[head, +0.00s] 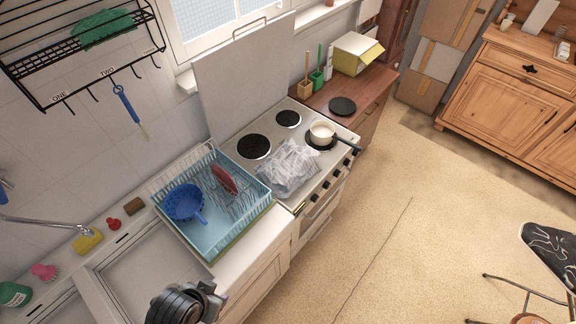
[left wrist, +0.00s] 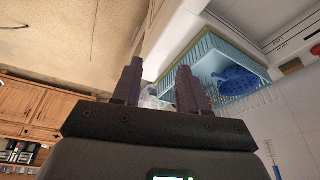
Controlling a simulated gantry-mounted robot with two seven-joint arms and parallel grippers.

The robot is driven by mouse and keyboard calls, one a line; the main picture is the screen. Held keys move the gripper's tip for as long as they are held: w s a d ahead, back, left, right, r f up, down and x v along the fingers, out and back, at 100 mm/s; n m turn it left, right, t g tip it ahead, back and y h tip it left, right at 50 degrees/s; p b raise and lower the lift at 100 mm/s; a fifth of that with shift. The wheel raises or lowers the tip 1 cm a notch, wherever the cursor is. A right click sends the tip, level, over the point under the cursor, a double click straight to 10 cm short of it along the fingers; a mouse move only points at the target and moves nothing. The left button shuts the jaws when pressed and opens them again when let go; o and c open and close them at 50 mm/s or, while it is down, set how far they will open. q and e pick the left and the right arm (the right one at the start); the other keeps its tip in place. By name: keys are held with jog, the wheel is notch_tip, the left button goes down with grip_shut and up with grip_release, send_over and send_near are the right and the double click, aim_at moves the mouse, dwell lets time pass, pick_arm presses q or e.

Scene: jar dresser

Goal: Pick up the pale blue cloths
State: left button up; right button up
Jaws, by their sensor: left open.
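The pale blue cloths (head: 288,168) lie as a crumpled, whitish heap on the front left of the stove top, beside the dish rack. I cannot tell how many there are. A small part of the heap (left wrist: 151,101) shows between the fingers in the left wrist view. My left gripper (left wrist: 160,78) is open, with its two fingers apart and nothing between them. In the head view my left arm's dark end (head: 188,302) is at the bottom edge, over the front of the counter, well short of the cloths. My right gripper is not in view.
A light blue dish rack (head: 232,232) with a blue colander (head: 184,203) stands left of the stove (head: 262,127). A cream pan (head: 322,132) sits on the right burner, its handle pointing right. A raised white lid (head: 240,75) stands behind.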

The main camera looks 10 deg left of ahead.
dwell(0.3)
pick_arm(q)
jog(key=o, duration=1.1)
